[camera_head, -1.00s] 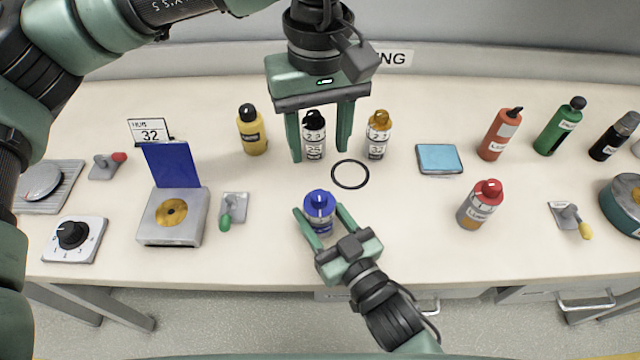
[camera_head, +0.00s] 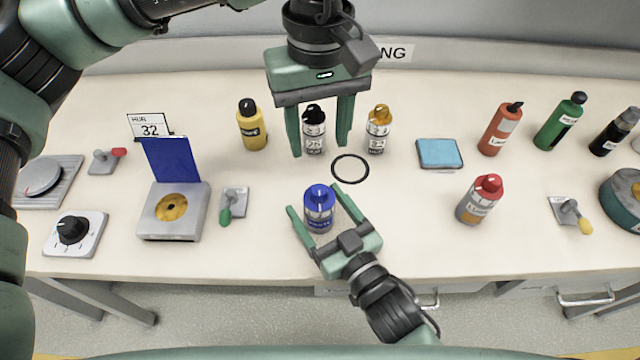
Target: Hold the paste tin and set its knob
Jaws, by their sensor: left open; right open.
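The paste tin (camera_head: 319,214) is a small blue tin with a blue knob on top and a dark blue label. It stands upright on the bench near the front edge. A light pointer mark shows on the knob. My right gripper (camera_head: 313,198) comes in from the front right and is open, its fingers on either side of the tin with gaps. My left gripper (camera_head: 320,150) hangs open, pointing down, higher in the view. A white bottle with a black cap (camera_head: 314,130) shows between its fingers; I cannot tell their depth apart.
A black ring outline (camera_head: 350,169) lies behind the tin. A gold-capped bottle (camera_head: 378,131) stands right of my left gripper. A grey box with a blue lid (camera_head: 172,220) and a green-tipped lever (camera_head: 233,205) are left. A red-capped bottle (camera_head: 480,199) stands right.

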